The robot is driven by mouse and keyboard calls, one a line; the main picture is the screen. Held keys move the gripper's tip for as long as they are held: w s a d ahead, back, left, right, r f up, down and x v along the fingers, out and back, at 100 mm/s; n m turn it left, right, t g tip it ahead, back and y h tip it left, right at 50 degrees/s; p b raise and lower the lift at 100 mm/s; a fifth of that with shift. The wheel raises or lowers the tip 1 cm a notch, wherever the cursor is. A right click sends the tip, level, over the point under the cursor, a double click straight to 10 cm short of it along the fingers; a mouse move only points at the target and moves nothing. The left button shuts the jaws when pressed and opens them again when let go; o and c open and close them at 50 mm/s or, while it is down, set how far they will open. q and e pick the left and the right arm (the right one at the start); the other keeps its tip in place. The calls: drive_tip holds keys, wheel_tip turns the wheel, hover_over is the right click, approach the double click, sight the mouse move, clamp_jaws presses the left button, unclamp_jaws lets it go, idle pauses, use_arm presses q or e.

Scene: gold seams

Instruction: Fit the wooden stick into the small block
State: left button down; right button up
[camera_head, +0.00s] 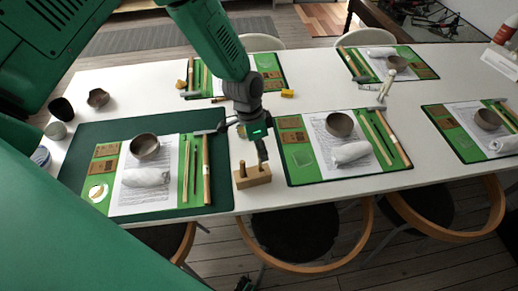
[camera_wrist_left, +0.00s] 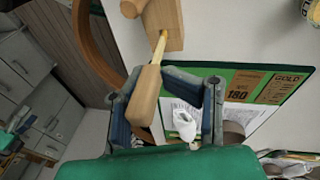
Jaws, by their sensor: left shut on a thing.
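The small wooden block (camera_head: 252,177) stands near the front edge of the white table, between two mats. A short upright wooden peg (camera_head: 241,167) rises from its left part. My left gripper (camera_head: 261,150) is right above the block and points down. In the left wrist view, the gripper (camera_wrist_left: 172,85) is shut on the wooden stick (camera_wrist_left: 147,92). The stick's thin far end meets the face of the block (camera_wrist_left: 167,20); I cannot tell how deep it sits. In the head view, the gripper mostly hides the stick. My right gripper is not in view.
A dark green mat with a bowl (camera_head: 145,146) and a rolled white cloth (camera_head: 146,177) lies left of the block. Another mat with a bowl (camera_head: 339,124) and a cloth (camera_head: 351,152) lies right. Chairs (camera_head: 295,232) stand along the front edge.

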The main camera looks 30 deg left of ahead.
use_arm(q)
drive_tip(key=shift+d, duration=0.15)
drive_tip(key=shift+a+f+b, duration=0.45)
drive_tip(key=shift+f, duration=0.2)
drive_tip(key=shift+d+f+b, duration=0.3)
drive_tip(key=shift+d+f, duration=0.05)
drive_tip(key=shift+d, duration=0.1)
drive_tip(key=shift+a, duration=0.3)
drive_tip(key=shift+d+f+b, duration=0.25)
drive_tip(key=shift+f+b, duration=0.1)
drive_tip(key=shift+f, duration=0.15)
drive_tip(key=shift+a+f+b, duration=0.1)
drive_tip(key=shift+f+b, duration=0.25)
drive_tip(key=shift+f, duration=0.25)
idle(0.4)
idle(0.4)
drive_tip(key=c, duration=1.1)
unclamp_jaws()
